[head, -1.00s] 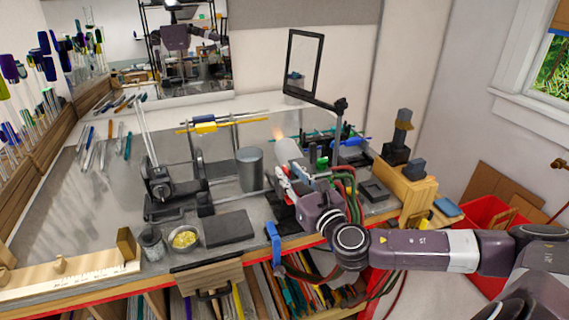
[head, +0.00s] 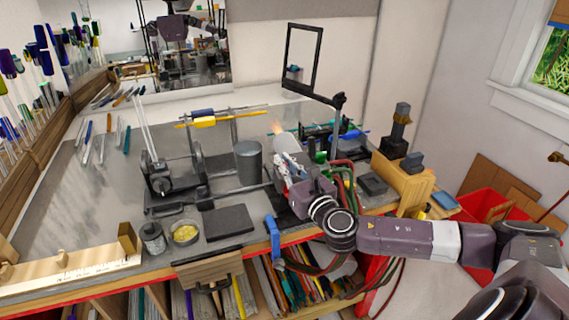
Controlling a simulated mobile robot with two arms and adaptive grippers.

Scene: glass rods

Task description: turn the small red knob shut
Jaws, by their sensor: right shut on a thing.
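A grey cylindrical torch (head: 286,145) stands at the right of the bench, with a small orange flame (head: 277,127) at its upper end. My right gripper (head: 284,169) reaches in from the right, low against the torch's front. Its fingers are shut at the torch's base, where the small red knob sits. The fingers hide the knob, so its turn cannot be seen. My left gripper is not in view.
Red and green hoses (head: 345,175) run close beside my right wrist. A black-framed shield (head: 304,56) on an arm stands behind. A grey canister (head: 248,162) and a dark block (head: 227,221) are to the left. A wooden holder (head: 404,180) stands to the right.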

